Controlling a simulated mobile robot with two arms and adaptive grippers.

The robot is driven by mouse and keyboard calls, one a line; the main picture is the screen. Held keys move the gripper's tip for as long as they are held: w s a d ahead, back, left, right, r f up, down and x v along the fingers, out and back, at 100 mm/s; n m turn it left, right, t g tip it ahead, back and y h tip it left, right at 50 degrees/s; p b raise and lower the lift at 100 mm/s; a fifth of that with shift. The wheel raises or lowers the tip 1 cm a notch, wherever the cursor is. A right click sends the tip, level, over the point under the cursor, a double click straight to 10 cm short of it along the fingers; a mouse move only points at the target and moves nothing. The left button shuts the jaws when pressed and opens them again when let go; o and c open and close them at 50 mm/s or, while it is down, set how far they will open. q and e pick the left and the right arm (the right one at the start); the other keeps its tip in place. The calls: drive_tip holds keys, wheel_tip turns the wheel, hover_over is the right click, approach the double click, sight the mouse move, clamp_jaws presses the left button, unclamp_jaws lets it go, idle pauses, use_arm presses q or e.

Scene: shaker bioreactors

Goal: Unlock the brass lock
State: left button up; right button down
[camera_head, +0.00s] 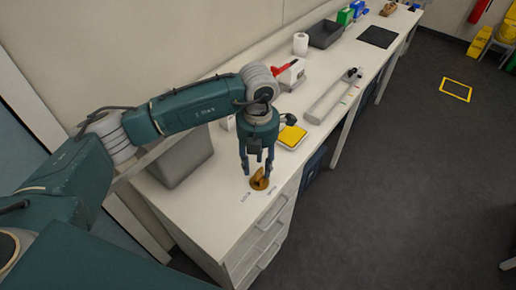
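The brass lock (259,182) is a small golden-brown round piece with a raised part on top. It sits on the white worktop near the front edge, with small dark markings printed on both sides of it. My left gripper (257,170) points down right over the lock, its fingers spread apart, one to the left of the lock's raised part and one to the right. I cannot tell whether the fingers touch it. My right gripper is not in view.
A grey box (180,165) stands left of my gripper. A yellow-topped device (292,136) and a red-and-white device (290,73) stand behind it. A long grey tray (333,97) lies further right. Drawers (268,240) are below the worktop; the floor to the right is mostly clear.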

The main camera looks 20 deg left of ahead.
sight(258, 171)
use_arm(q)
drive_tip(key=shift+f+p, duration=0.3)
drive_tip(key=shift+f, duration=1.3)
clamp_jaws()
drive_tip(key=shift+s+f+b, duration=0.25)
drive_tip(key=shift+f+b, duration=0.1)
drive_tip(key=shift+b, duration=0.1)
